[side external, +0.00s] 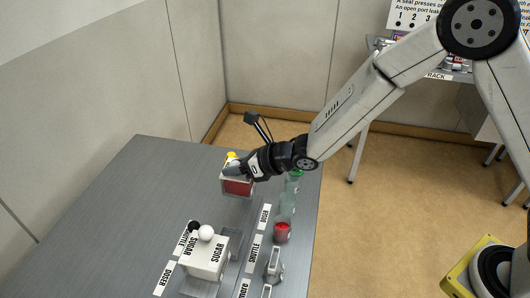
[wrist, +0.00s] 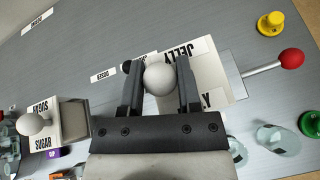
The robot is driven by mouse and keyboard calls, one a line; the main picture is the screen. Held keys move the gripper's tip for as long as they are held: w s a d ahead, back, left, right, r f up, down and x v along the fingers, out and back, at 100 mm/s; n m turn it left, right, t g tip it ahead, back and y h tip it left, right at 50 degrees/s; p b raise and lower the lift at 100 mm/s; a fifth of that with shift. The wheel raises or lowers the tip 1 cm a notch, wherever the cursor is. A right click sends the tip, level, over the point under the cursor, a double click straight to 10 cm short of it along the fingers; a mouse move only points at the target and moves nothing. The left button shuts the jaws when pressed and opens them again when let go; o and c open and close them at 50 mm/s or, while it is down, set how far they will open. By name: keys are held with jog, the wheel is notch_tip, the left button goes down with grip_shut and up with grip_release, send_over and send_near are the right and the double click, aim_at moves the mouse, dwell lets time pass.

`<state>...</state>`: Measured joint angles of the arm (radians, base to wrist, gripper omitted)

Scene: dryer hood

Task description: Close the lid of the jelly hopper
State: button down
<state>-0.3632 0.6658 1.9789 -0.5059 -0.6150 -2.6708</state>
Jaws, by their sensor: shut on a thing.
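The jelly hopper (side external: 238,187) stands near the far right part of the grey table and shows a red face in the side view. In the wrist view its white top (wrist: 216,72) carries JELLY lettering. A white ball knob (wrist: 158,78) sits between the fingers of my gripper (wrist: 157,72), which is shut on it. In the side view my gripper (side external: 233,169) is at the hopper's top and covers much of it. The knob is hidden there. I cannot tell how far the lid is open.
The white sugar hopper (side external: 205,258) stands nearer on the table, with a white ball on top. A red-ball lever (wrist: 291,60) and a yellow knob (wrist: 270,23) are beside the jelly hopper. Clear glassware (side external: 288,203) and a red cup (side external: 282,232) line the right edge. The table's left is clear.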

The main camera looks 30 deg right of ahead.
jog(key=c, duration=0.6)
grip_release()
jog(key=shift+s, duration=0.1)
jog(key=shift+v, duration=3.85)
